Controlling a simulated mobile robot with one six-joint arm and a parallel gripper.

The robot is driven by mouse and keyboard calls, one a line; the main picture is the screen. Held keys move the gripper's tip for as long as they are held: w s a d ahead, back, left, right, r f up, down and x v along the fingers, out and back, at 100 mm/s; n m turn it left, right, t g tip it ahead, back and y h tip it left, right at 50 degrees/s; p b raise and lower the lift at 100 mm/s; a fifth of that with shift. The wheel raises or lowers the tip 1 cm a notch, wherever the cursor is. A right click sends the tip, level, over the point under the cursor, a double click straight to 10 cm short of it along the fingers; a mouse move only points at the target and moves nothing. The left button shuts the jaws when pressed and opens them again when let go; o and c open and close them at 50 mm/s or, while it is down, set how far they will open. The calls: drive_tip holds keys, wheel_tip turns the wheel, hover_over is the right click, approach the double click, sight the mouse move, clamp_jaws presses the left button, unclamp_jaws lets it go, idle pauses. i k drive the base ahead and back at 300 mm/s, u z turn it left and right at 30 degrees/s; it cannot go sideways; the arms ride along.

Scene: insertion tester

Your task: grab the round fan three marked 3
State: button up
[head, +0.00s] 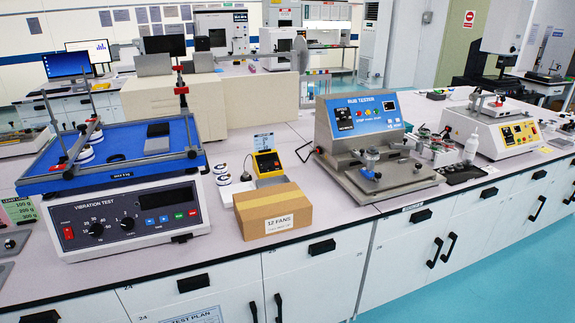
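Small round white-and-black items that look like round fans stand in two places in the head view. Two of them (223,179) are on the grey counter, left of a small yellow device. Others (86,153) are on the blue platform of the vibration tester, partly behind its rods. Any number on them is too small to read, so I cannot tell which is marked 3. A closed cardboard box (273,212) labelled "12 FANS" is at the counter's front. My gripper is not in view.
The vibration tester (125,222) fills the left of the counter, with upright rods at its platform's corners. The yellow device (267,164) stands behind the box. The rub tester (362,125) stands right of it. Drawers with black handles run below the counter edge.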

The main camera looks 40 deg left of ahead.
sight(222, 181)
drive_tip(key=u, duration=1.85)
drive_tip(key=k, duration=0.6)
drive_tip(key=i, duration=0.6)
drive_tip(key=u, duration=0.1)
